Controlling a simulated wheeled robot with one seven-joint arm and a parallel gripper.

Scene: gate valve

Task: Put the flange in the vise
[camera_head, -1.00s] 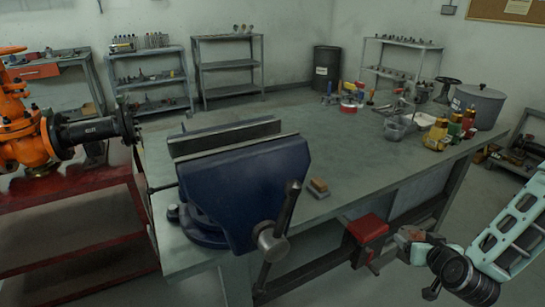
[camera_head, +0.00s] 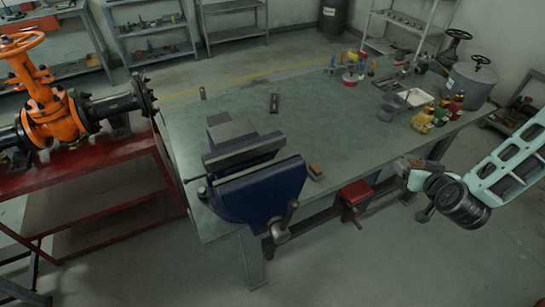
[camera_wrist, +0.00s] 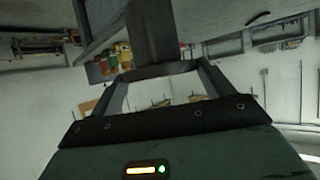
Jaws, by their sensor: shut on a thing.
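The blue vise (camera_head: 258,190) is fixed at the bench's near left corner, its grey jaws apart with a gap between them and nothing seen in it. My gripper (camera_head: 409,168) is at the right in the head view, off the bench's near edge, well to the right of the vise. In the wrist view my gripper (camera_wrist: 155,70) is shut on a dark grey piece (camera_wrist: 152,35), which seems to be the flange seen edge-on. Its full shape is hidden, and in the head view it cannot be made out clearly.
The bench (camera_head: 300,110) has clear room behind and right of the vise. A small brown block (camera_head: 315,171) lies beside the vise. Bottles (camera_head: 424,119), a tray and a large pot (camera_head: 469,85) crowd the right end. An orange valve (camera_head: 58,115) stands on a red table at left.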

